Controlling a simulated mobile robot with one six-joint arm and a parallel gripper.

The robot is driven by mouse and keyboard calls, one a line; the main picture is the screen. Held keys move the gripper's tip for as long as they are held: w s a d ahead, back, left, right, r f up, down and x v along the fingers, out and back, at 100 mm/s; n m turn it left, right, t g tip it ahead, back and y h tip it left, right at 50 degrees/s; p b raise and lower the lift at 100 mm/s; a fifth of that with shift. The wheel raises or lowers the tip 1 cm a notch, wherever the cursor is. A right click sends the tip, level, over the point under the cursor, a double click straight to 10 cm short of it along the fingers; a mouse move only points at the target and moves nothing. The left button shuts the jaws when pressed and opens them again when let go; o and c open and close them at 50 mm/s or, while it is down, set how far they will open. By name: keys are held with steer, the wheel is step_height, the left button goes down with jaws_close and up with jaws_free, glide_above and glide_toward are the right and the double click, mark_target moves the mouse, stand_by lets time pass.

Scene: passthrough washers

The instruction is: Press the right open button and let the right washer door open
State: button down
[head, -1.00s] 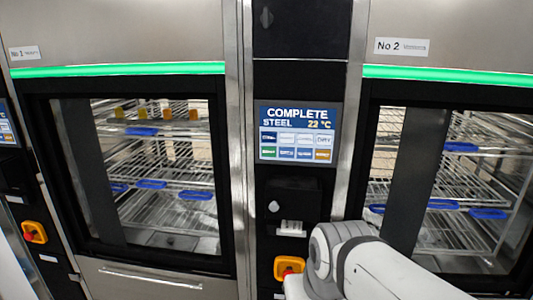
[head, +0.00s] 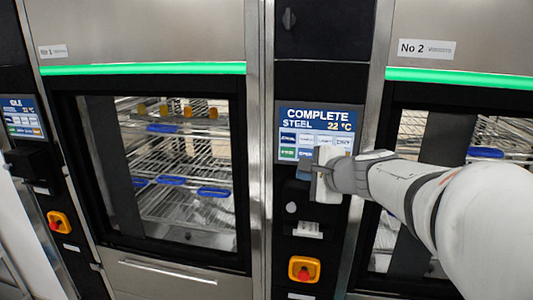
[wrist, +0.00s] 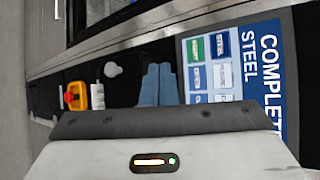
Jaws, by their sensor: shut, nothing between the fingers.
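The right washer, No 2 (head: 427,48), has its glass door (head: 488,135) shut behind my arm. The control screen (head: 317,117) left of that door reads COMPLETE, STEEL, 22 °C and has rows of small buttons. One button is green (head: 288,153); the labels are too small to read surely. My gripper (head: 318,160) is shut and empty in front of the screen's lower right part, hiding some buttons there. In the wrist view the blue-grey fingers (wrist: 158,70) are together beside the screen (wrist: 262,80). I cannot tell whether they touch the panel.
The left washer, No 1 (head: 54,51), has its door shut, with racks inside. Its screen (head: 21,117) reads IDLE. An orange emergency switch (head: 304,269) sits low on the middle panel, below a round white knob (head: 291,208). Both washers show green light strips (head: 145,68).

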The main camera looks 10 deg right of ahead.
mark_target(306, 154)
steer(key=shift+w, duration=0.1)
steer(key=w, duration=0.2)
steer(key=w+d, duration=0.1)
steer(key=w, duration=0.2)
steer(key=w+d+p, duration=0.1)
steer(key=w, duration=0.1)
steer(key=shift+w+d+f, duration=0.1)
steer(key=shift+w+d, duration=0.25)
steer(key=shift+w, duration=0.25)
stand_by(1.8)
steer(key=shift+w+d, duration=0.1)
steer(key=shift+w, duration=0.1)
